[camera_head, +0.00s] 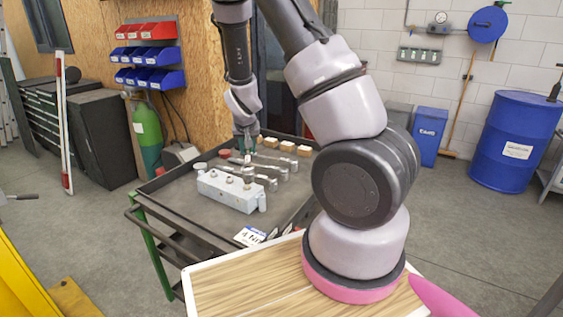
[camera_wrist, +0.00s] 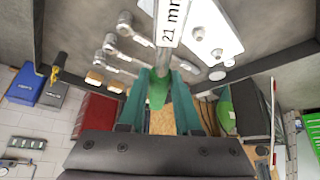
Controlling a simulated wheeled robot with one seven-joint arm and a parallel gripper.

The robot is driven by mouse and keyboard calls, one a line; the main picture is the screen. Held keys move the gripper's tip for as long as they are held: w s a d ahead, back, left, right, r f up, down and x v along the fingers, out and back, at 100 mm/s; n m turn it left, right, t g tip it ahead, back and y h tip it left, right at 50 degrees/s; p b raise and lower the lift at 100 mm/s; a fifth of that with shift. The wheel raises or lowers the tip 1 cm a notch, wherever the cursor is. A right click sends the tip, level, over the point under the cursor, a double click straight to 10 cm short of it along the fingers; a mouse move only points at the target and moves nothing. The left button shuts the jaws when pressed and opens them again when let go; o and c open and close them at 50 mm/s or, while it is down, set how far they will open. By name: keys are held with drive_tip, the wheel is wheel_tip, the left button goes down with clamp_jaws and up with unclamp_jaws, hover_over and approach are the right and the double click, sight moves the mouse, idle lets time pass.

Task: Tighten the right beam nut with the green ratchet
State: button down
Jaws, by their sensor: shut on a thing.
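My gripper (camera_head: 246,146) is above the far part of the dark tool cart, pointing down. In the wrist view its teal fingers (camera_wrist: 160,105) are shut on the green handle of the green ratchet (camera_wrist: 157,90). The ratchet's metal shaft runs away from the fingers, beside a white "21 mm" label (camera_wrist: 173,20). Whether the ratchet touches the tray is unclear. Its head is hidden. The right beam nut cannot be made out in either view.
The cart (camera_head: 180,202) holds a pale blue block (camera_head: 230,190) with metal fittings, other metal tools (camera_head: 262,170) and several small wooden blocks (camera_head: 288,146). A wooden-topped surface (camera_head: 235,290) lies in front. Yellow structure (camera_head: 20,285) stands at lower left. Floor right of the cart is open.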

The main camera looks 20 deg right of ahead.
drive_tip(key=s+d+f+m+g+h, duration=0.3)
drive_tip(key=s+d+f+m+g, duration=0.2)
drive_tip(key=m, duration=1.4)
drive_tip(key=shift+d+f+g+h, duration=0.3)
drive_tip(key=shift+d+f+g, duration=1.5)
drive_tip(key=shift+d, duration=0.9)
drive_tip(key=shift+f, duration=0.45)
drive_tip(key=shift+f, duration=0.7)
drive_tip(key=c, duration=1.5)
unclamp_jaws()
clamp_jaws()
